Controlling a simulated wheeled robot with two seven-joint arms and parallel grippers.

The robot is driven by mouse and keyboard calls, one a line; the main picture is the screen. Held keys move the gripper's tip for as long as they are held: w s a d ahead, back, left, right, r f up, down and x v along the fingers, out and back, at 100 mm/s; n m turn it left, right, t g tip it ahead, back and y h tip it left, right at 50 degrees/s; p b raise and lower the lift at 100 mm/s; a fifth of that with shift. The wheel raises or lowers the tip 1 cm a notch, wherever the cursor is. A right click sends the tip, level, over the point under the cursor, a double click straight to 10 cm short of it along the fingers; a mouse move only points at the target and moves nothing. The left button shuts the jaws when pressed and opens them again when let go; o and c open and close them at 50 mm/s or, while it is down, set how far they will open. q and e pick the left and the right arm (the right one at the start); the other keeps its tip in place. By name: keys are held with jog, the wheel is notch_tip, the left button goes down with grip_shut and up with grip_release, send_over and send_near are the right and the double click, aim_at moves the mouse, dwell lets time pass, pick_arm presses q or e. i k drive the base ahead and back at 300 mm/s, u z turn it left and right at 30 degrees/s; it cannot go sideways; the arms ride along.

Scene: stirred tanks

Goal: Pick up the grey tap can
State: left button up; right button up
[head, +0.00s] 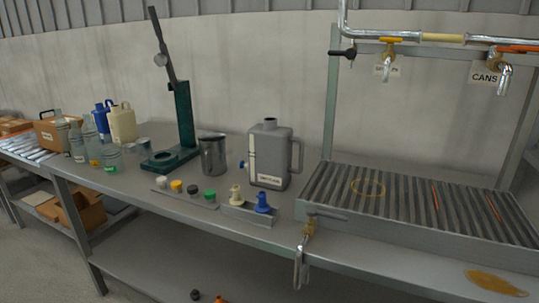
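The grey tap can (271,158) stands upright on the metal bench, right of the bench's middle. It has a short neck on top, a handle on its right side, a pale label low on its front and a small blue tap at its lower left. Neither of my grippers shows in the head view.
A metal jug (213,156) stands just left of the can. A holder with a white and a blue tap (263,203) sits in front. A slatted drain tray (420,205) is to the right, under pipes with taps (388,62). A green press (185,115) stands further left.

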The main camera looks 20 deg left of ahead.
aim_at(271, 145)
jog(key=u, duration=0.15)
jog(key=k, duration=0.95)
jog(key=u, duration=2.1)
jog(key=i, duration=1.95)
jog(key=z, duration=1.1)
jog(key=i, duration=1)
jog(key=z, duration=0.9)
